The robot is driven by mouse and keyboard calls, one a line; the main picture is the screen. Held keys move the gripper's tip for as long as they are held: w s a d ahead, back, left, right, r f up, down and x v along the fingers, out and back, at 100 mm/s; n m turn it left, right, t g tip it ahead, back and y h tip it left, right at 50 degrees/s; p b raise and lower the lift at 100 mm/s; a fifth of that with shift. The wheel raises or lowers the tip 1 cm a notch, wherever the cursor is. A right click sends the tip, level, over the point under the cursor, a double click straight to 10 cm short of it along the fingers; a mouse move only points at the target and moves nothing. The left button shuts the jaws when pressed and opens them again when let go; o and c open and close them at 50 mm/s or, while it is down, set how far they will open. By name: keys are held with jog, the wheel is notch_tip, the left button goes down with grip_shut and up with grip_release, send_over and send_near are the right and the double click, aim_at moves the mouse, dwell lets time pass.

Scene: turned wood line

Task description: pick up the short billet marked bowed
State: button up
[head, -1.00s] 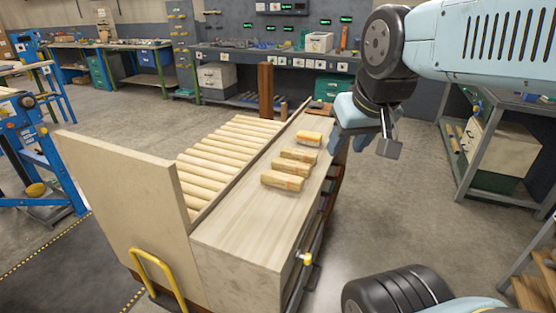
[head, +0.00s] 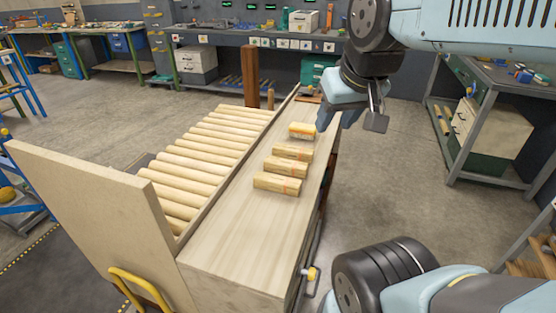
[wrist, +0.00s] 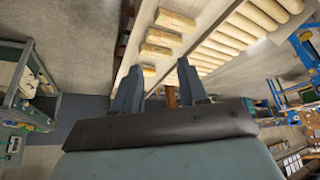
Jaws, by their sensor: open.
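Several short pale wood billets lie in a row on the wooden bench top (head: 232,225): the nearest billet (head: 278,184), a second (head: 286,167), a third (head: 293,152) and the farthest (head: 303,130). They carry orange or red marks, too small to read, so I cannot tell which is marked bowed. In the wrist view the row runs from one billet (wrist: 175,20) at the top down towards the fingers. My gripper (wrist: 157,78) is open and empty, its fingers apart. In the head view it hangs beside the bench's right edge, near the farthest billet, its fingers partly hidden.
A rack of long round wood rollers or blanks (head: 205,150) lies left of the bench top behind a raised strip. A tall pale board (head: 95,215) stands at the near left. A dark brown post (head: 250,80) stands behind. Open floor lies to the right.

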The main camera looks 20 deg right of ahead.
jog(key=shift+o, duration=1.3)
jog(key=shift+w+d, duration=0.15)
jog(key=shift+w, duration=0.05)
jog(key=shift+o, duration=0.7)
jog(key=shift+w+m, duration=0.3)
jog(key=shift+m, duration=0.1)
jog(key=shift+o, duration=1)
jog(key=w+f+m+g, duration=0.1)
jog(key=w+m, duration=0.4)
jog(key=w, duration=0.2)
jog(key=shift+y, duration=0.3)
jog(key=m+g, duration=0.5)
jog(key=m, duration=1.4)
send_over(286, 162)
notch_tip(286, 162, down, 18)
jog(key=f, duration=0.7)
jog(key=shift+w+d, duration=0.2)
jog(key=shift+w, duration=0.05)
jog(key=shift+s+a+f, duration=0.15)
jog(key=shift+f, duration=1.35)
jog(key=shift+s+a+f, duration=0.1)
jog(key=shift+s+f, duration=0.05)
jog(key=shift+f, duration=1.35)
